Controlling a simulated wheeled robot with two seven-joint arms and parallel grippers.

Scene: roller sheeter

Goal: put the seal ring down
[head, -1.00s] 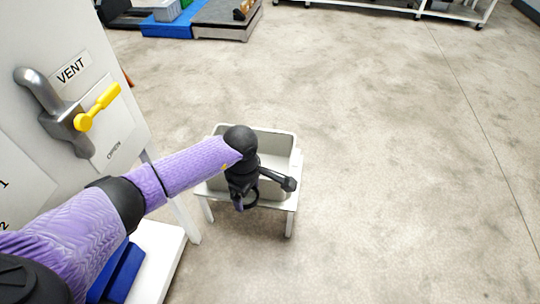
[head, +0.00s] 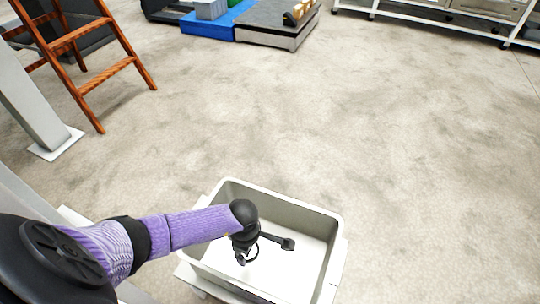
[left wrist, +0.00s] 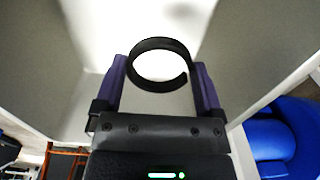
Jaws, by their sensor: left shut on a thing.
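The seal ring is a thin black ring, clear in the left wrist view (left wrist: 160,44) between the two purple fingers. My left gripper (head: 243,257) is shut on it. In the head view the ring is small and partly merges with the dark gripper. The gripper and ring appear over the inside of a pale grey bin (head: 300,213), whose white floor shows beneath them. The wrist view shows bin walls on both sides. I cannot tell the exact height of the ring above the bin floor. My right gripper is not in view.
The bin rests on a low white stand (head: 190,277). An orange-brown ladder (head: 92,85) and a grey post (head: 35,105) stand at the left. Blue and grey platforms (head: 215,24) lie at the back, with white shelving at the back right. The floor between is clear.

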